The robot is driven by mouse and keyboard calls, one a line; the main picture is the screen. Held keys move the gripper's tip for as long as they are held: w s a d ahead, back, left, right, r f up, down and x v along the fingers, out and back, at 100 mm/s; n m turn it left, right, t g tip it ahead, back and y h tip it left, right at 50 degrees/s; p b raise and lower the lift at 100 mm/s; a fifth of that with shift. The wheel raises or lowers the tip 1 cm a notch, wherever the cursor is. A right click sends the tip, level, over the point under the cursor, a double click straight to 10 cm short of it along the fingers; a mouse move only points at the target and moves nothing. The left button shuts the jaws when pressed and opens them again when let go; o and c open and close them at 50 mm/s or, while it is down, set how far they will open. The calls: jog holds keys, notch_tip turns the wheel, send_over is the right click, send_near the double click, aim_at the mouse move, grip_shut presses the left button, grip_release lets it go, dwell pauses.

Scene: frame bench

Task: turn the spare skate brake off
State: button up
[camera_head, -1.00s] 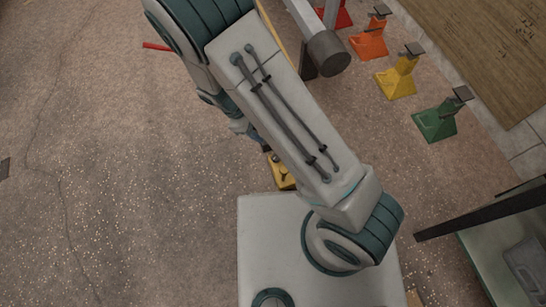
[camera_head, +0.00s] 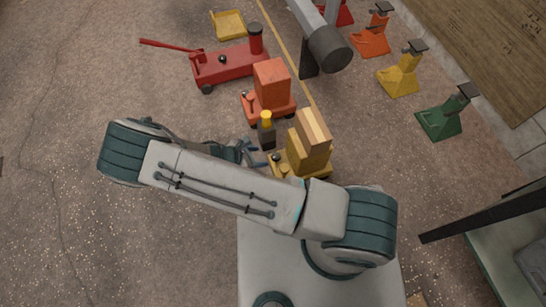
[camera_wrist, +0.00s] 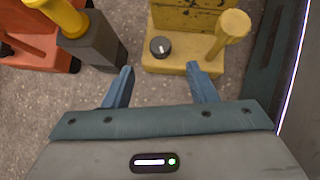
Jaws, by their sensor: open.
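A yellow skate (camera_head: 318,168) carries stacked light wooden blocks (camera_head: 312,130). It also fills the top middle of the wrist view (camera_wrist: 180,62). A round black knob (camera_wrist: 160,47) with a pale mark sits on its near deck, beside a yellow post (camera_wrist: 233,28). The knob also shows small in the head view (camera_head: 276,157). I cannot tell from a label which skate is the spare. My gripper (camera_wrist: 160,74) is open and empty. Its two blue fingers point toward the knob, one to each side and short of it, apart from it. My gripper also shows in the head view (camera_head: 257,153).
An orange skate (camera_head: 270,104) with an orange block stands just beyond. A dark post with a yellow cap (camera_head: 266,132) stands close to my gripper, left in the wrist view (camera_wrist: 98,42). A red jack (camera_head: 228,66) and yellow tray (camera_head: 228,25) lie farther. The left floor is clear.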

aim_at(275, 156)
jog(key=b+x, duration=0.3)
jog(key=x, duration=0.6)
jog(key=c, duration=1)
